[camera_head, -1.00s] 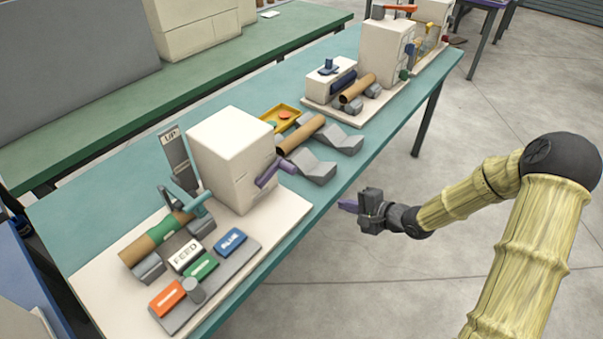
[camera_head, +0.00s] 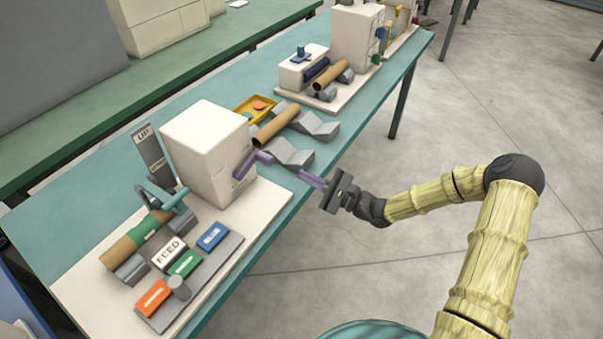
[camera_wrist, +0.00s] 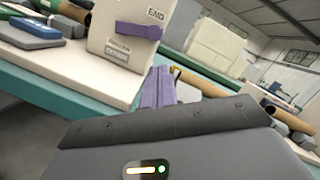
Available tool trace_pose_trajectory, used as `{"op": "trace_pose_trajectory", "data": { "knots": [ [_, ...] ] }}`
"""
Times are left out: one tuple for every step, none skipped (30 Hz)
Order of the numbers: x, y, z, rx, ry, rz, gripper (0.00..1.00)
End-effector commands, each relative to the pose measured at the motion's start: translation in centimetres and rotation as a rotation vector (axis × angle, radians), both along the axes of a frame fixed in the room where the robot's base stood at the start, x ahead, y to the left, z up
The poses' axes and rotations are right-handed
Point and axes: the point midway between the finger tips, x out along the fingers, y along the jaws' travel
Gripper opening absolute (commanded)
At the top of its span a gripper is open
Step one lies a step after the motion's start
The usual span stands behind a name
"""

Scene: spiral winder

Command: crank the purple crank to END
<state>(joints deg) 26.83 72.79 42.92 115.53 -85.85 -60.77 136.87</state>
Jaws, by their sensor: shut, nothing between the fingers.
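The purple crank (camera_head: 254,162) is on the side of the white winder box (camera_head: 205,150). In the wrist view the crank (camera_wrist: 139,30) lies nearly level on the box face, between the END label (camera_wrist: 156,14) above and further labels (camera_wrist: 118,53) below. My gripper (camera_head: 309,181) has purple fingers, which are shut and empty. It is in the air just off the table's front edge, to the right of the crank and apart from it. In the wrist view the fingertips (camera_wrist: 158,76) are below and right of the crank.
A cardboard tube (camera_head: 125,246) with a green band lies on grey rests at the front left. A panel holds the FEED block (camera_head: 169,252) and coloured blocks. Grey V-shaped blocks (camera_head: 310,124) and a yellow tray (camera_head: 243,111) stand behind the box. Open floor lies to the right.

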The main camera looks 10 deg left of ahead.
Motion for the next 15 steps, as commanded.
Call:
{"op": "trace_pose_trajectory", "data": {
  "knots": [
    [0.1,0.8,0.2,0.000,0.000,0.003,0.00],
    [0.2,1.2,0.3,0.000,0.000,0.003,0.00],
    [0.3,1.8,0.4,0.001,-0.001,0.003,0.00],
    [0.4,2.3,0.5,0.002,0.000,0.003,0.00],
    [0.6,2.9,0.6,0.001,0.000,0.004,0.00],
    [0.7,3.5,0.8,0.000,0.000,0.003,0.00],
    [0.8,4.0,0.9,0.001,0.001,0.003,0.00],
    [1.0,4.5,1.0,0.001,0.001,0.003,0.00],
    [1.2,5.2,1.1,0.001,-0.001,0.002,0.00],
    [1.3,5.7,1.2,0.000,0.000,0.003,0.00],
    [1.3,6.1,1.3,0.001,0.001,0.003,0.00],
    [1.5,6.6,1.4,0.000,0.001,0.002,0.00],
    [1.6,7.0,1.5,-0.001,0.000,0.002,0.00],
    [1.7,7.3,1.5,-0.001,0.000,0.002,0.00],
    [1.8,7.7,1.6,0.000,0.001,0.001,0.00]
  ]
}}
